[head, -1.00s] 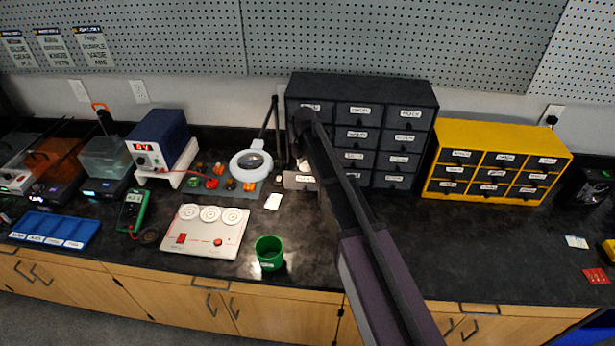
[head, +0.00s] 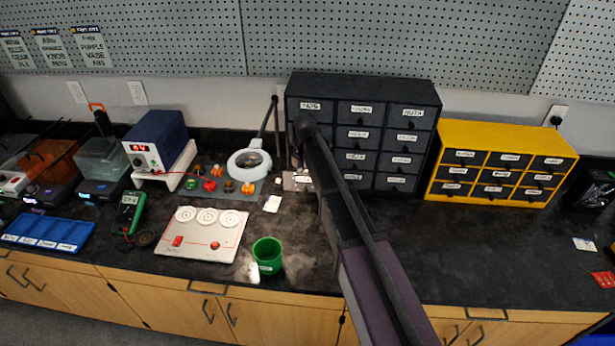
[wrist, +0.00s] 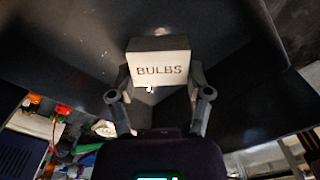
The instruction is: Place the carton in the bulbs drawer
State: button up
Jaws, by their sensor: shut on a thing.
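In the wrist view, my gripper (wrist: 160,92) is shut, with its two fingers on either side of a small block, apparently the carton (wrist: 160,70). Its white face reads BULBS and its upper side is dark. Large dark surfaces lie close around it. In the head view, my arm reaches to the left side of the dark drawer cabinet (head: 362,83); the arm hides part of the left drawer column, and the fingers cannot be made out. A pale, labelled front (head: 297,181) shows low at the cabinet's left; its lettering is too small to read.
A ring-light magnifier (head: 249,164) stands close left of the cabinet. A yellow cabinet (head: 503,162) stands to its right. A green cup (head: 267,255) and a white panel with dials (head: 203,234) are near the front. Open counter (head: 470,240) lies at right.

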jog(key=o, duration=1)
jog(key=shift+c, duration=0.2)
jog(key=shift+r, duration=0.15)
notch_tip(320, 180, up, 12)
jog(key=p, duration=1.2)
